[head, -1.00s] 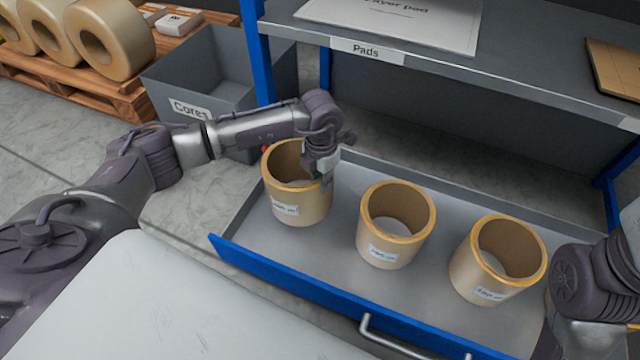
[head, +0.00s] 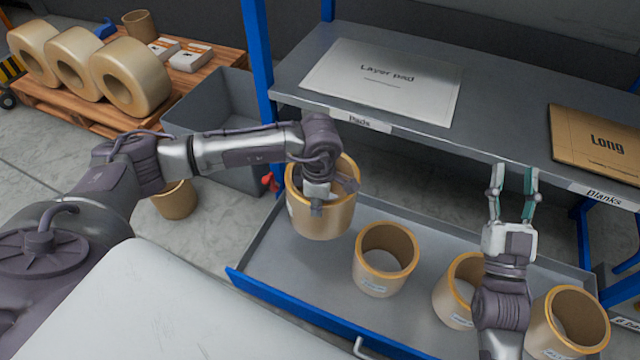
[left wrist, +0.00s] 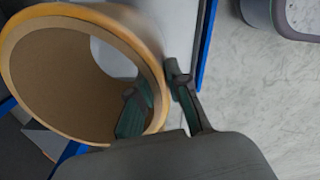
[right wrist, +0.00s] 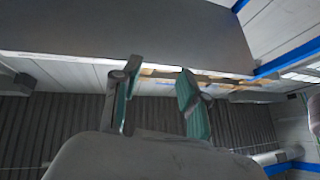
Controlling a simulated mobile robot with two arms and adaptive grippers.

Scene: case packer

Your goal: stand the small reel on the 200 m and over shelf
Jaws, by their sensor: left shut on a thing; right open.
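My left gripper (head: 318,206) is shut on the wall of a tan reel (head: 322,226) with an orange rim, holding it upright above the left end of the open drawer. In the left wrist view the fingers (left wrist: 160,95) straddle the wall of this reel (left wrist: 60,75). Similar reels stand in the drawer: one in the middle (head: 372,280), one partly hidden by my right arm (head: 448,303), and one at right (head: 548,338). Their labels are too small to read. My right gripper (head: 513,178) is open and empty, before the shelf edge; its fingers show in its wrist view (right wrist: 155,90).
The drawer (head: 335,285) has a blue front. Above it, a grey shelf (head: 490,120) holds a layer pad (head: 385,85) and long blanks (head: 600,140). A grey bin (head: 200,110), a floor reel (head: 175,203) and a pallet (head: 55,95) with large rolls are at left. A lower-right sign (head: 627,325) is cut off.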

